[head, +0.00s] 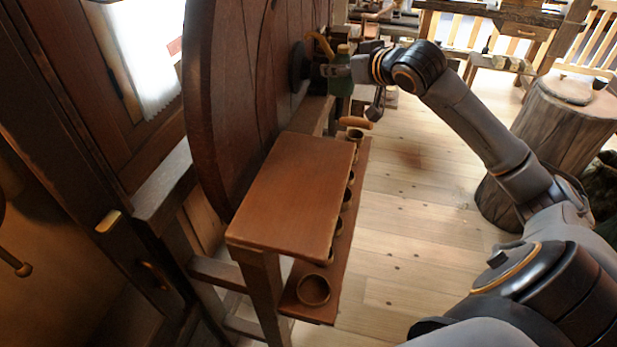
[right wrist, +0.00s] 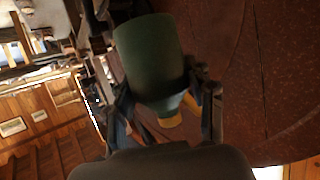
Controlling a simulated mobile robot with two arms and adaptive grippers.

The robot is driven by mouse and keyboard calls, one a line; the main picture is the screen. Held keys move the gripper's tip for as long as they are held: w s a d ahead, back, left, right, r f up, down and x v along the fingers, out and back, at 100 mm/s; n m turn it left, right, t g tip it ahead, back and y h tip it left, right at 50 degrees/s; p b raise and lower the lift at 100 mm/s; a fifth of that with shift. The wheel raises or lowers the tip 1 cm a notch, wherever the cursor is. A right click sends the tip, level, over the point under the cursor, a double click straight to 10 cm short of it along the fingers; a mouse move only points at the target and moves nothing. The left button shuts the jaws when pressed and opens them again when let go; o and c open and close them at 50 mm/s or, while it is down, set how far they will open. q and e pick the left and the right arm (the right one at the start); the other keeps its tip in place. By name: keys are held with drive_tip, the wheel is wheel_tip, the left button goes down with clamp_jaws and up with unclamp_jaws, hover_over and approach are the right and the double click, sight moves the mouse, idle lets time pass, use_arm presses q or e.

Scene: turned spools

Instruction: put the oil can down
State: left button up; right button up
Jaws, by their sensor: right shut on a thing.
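The oil can is dark green with a yellow-brown top. In the head view the oil can (head: 341,84) is small, beside the big wooden disc. My right gripper (head: 334,70) is shut on it there, with the arm reaching in from the right. In the right wrist view the green body of the oil can (right wrist: 148,50) sits between the two fingers, with its yellowish neck toward the palm. The picture there is turned over. My left gripper is not in view.
A narrow brown wooden top (head: 295,190) stands in front, with a lower ledge (head: 311,300) holding several small round cups. The large wooden disc (head: 225,110) rises at its left. A tree stump (head: 565,125) stands at the right. The plank floor between is open.

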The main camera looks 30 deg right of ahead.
drive_tip(key=shift+s+a+f, duration=0.1)
drive_tip(key=shift+a+f, duration=0.2)
drive_tip(key=shift+f, duration=0.05)
drive_tip(key=s+a+f+p, duration=0.1)
drive_tip(key=a+f, duration=0.2)
drive_tip(key=a, duration=0.1)
drive_tip(key=s+a+f+p, duration=0.1)
drive_tip(key=s+a+f, duration=0.1)
drive_tip(key=a+f, duration=0.1)
drive_tip(key=s+a+f+p, duration=0.1)
drive_tip(key=s+a+f, duration=0.1)
drive_tip(key=a, duration=0.3)
drive_tip(key=shift+s+f, duration=0.25)
drive_tip(key=shift+f, duration=0.25)
wheel_tip(320, 180, down, 2)
drive_tip(key=shift+s+a+f+p, duration=0.15)
drive_tip(key=shift+f+p, duration=0.05)
drive_tip(key=shift+p, duration=0.15)
drive_tip(key=shift+f, duration=0.55)
drive_tip(key=o, duration=1.4)
drive_tip(key=shift+f, duration=0.1)
